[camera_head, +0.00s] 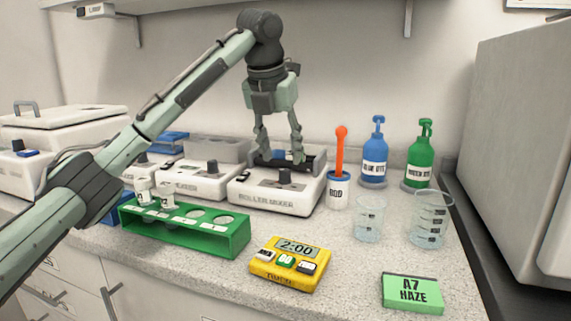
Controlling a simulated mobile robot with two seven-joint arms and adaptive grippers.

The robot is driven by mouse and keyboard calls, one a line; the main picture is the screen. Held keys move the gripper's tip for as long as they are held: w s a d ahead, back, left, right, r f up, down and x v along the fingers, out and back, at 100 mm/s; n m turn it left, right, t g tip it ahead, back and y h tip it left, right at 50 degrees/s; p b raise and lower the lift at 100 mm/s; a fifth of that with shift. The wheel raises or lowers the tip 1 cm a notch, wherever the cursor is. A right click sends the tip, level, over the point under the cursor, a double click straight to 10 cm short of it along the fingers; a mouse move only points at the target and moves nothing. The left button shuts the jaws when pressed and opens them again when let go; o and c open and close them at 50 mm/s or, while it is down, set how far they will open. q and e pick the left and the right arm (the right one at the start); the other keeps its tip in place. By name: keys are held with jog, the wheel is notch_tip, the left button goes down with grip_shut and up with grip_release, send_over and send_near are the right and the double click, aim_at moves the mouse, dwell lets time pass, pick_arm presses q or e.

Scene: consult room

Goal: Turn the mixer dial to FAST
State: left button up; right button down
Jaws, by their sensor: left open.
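The roller mixer (248,197) is a white box with a black dial (284,176) on its sloped top and its name on the front. A dark roller bed lies at its back. My left gripper (281,158) comes down from above, its fingers open and pointing down over the back of the mixer, behind the dial. I see nothing between the fingers, and I cannot tell whether the tips touch the roller bed. The dial stands clear of the fingers in the picture. Its marks are too small to read. My right gripper is out of view.
A similar white device (190,184) stands left of the mixer. A cup with an orange-topped rod (338,190) stands close to its right. In front are a green tube rack (190,231), a yellow timer (289,266) reading 2:00, two beakers (369,219) and a green A7 HAZE box (411,293).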

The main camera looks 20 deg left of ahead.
aim_at(284, 170)
pick_arm(q)
jog(key=shift+x, duration=2.35)
grip_shut()
